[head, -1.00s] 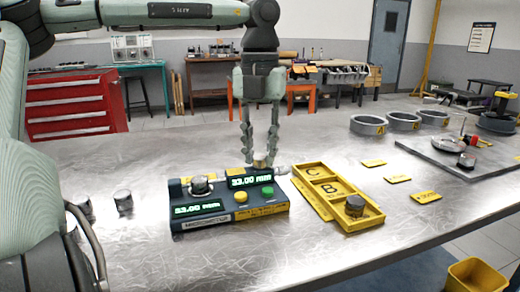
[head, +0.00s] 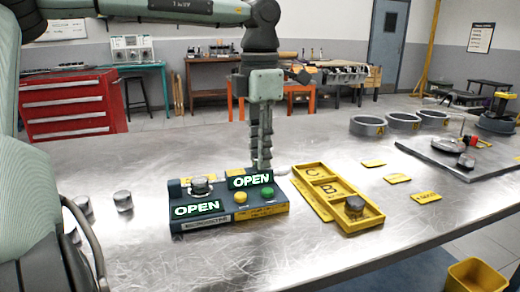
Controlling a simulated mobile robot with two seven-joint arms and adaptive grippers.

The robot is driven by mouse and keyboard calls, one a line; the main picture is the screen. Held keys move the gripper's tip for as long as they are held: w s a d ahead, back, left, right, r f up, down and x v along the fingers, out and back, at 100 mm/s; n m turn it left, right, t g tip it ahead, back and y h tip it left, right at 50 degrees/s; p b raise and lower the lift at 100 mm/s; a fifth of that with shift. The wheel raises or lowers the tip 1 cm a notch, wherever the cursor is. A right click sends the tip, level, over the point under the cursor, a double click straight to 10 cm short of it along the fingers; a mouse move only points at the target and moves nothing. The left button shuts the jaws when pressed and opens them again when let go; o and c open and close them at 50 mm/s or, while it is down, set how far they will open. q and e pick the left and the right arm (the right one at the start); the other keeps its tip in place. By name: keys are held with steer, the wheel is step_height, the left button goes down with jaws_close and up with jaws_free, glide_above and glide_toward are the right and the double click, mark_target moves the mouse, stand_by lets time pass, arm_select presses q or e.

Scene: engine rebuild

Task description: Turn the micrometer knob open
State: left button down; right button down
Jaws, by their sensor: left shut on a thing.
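The micrometer (head: 205,222) is a dark blue and yellow box on the steel table. Its two green displays both read OPEN. A silver round part (head: 200,186) sits on its top left, with a yellow button (head: 240,198) and a green button (head: 267,192) to the right. My left gripper (head: 261,166) points straight down behind the upper display, at the box's back right. Its fingers are close together, shut on the micrometer knob, which is mostly hidden by the fingers and display. My right gripper is not in view.
A yellow tray (head: 366,222) marked C and B stands just right of the micrometer, with a dark cylinder (head: 354,206) in it. Several metal cylinders stand at the left. Yellow tags, grey rings (head: 368,125) and a grey plate lie at the right. The front table is clear.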

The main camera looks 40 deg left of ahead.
arm_select(q)
steer(key=m, duration=1.2)
stand_by(0.5)
steer(key=c, duration=1.3)
jaws_free()
step_height(320, 180, up, 12)
steer(key=shift+r, duration=0.1)
steer(key=shift+s, duration=0.1)
